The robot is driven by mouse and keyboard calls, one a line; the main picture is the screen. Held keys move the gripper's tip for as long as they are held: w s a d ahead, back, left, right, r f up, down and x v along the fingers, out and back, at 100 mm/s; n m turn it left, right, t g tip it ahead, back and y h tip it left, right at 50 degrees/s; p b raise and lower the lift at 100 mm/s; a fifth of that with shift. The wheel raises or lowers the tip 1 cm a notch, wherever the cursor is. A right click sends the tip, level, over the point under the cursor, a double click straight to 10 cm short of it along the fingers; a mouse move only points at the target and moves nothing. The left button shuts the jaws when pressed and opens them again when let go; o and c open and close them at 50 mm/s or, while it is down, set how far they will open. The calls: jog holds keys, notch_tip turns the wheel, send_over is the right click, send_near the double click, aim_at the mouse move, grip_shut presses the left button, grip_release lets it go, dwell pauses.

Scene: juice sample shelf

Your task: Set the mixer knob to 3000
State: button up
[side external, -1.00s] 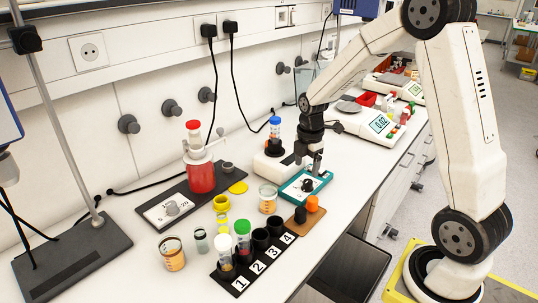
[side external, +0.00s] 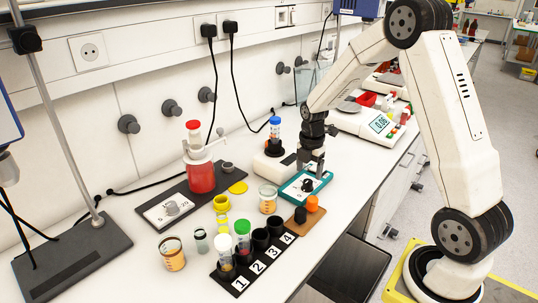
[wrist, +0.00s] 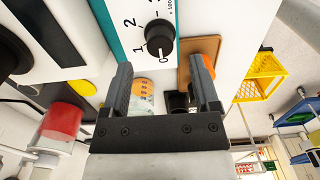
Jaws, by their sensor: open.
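The mixer knob (wrist: 160,38) is a round black dial on a white panel with a teal border. Numbers 0, 1 and 2 show beside it, with a x1000 label. Its pale pointer mark seems to be near 0, but is small. In the side view, the mixer (side external: 304,186) is a teal-edged box at the bench front with the black knob (side external: 308,185) on top. My gripper (side external: 313,172) is above the knob, pointing down. In the wrist view, my gripper (wrist: 161,66) has its fingers apart and empty, with the knob beyond the tips, not between them.
A numbered rack (side external: 240,285) with vials lies in front. A blue-capped vial device (side external: 274,145) stands behind. A scale (side external: 372,128) is farther back.

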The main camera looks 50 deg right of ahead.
aim_at(308, 181)
jog(key=shift+f, duration=2.35)
grip_shut()
